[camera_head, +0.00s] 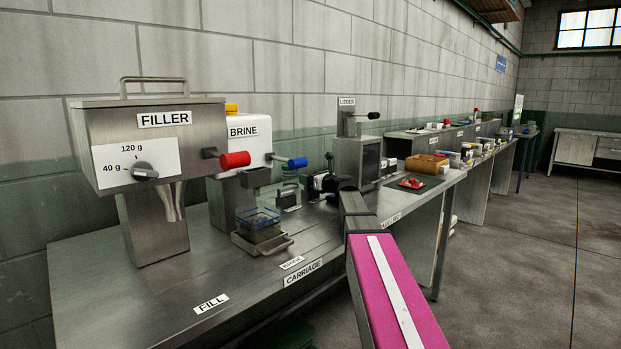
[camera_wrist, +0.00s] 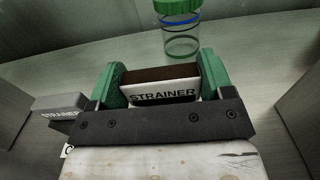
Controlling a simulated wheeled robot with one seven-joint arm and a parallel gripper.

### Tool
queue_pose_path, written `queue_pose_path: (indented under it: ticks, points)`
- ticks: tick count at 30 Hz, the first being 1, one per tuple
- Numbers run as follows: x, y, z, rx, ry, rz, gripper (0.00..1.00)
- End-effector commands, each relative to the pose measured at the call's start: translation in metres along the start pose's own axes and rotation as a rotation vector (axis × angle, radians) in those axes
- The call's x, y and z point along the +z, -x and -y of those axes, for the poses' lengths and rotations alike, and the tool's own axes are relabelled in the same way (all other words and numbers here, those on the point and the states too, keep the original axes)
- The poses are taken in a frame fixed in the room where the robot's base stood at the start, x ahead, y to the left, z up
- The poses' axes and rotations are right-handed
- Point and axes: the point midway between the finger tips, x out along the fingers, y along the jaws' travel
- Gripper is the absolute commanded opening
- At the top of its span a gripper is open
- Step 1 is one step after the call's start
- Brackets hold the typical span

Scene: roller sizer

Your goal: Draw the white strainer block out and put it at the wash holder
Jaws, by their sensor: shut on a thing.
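The white strainer block (camera_wrist: 162,97) has a dark brown top and a black STRAINER label facing me in the wrist view. My gripper (camera_wrist: 163,78) has its two green fingers at the block's left and right sides and is shut on it. Whether the block's underside touches anything is hidden. A grey piece labelled STRAINER (camera_wrist: 60,104) stands just left of the gripper. In the head view my gripper (camera_head: 322,183) is small and dark over the bench, and the block cannot be made out there. I cannot pick out the wash holder in either view.
A jar with a green lid (camera_wrist: 180,35) stands just beyond the block. On the bench are the FILLER machine (camera_head: 150,160), the BRINE unit (camera_head: 248,140), a clear blue-rimmed container (camera_head: 258,222) on the carriage, and the LIDDER (camera_head: 355,150). The bench front is clear.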

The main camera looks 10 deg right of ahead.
Motion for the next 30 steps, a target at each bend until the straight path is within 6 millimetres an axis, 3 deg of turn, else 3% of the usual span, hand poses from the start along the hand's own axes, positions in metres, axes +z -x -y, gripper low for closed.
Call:
queue_pose_path:
  ticks: [27, 28, 30]
  points:
    - [-0.019, 0.0, 0.0, 0.0, 0.0, 0.0, 0.5]
    - [-0.019, 0.0, 0.0, 0.0, 0.001, 0.0, 0.8]
    - [-0.019, 0.0, 0.0, 0.0, 0.0, 0.0, 1.0]
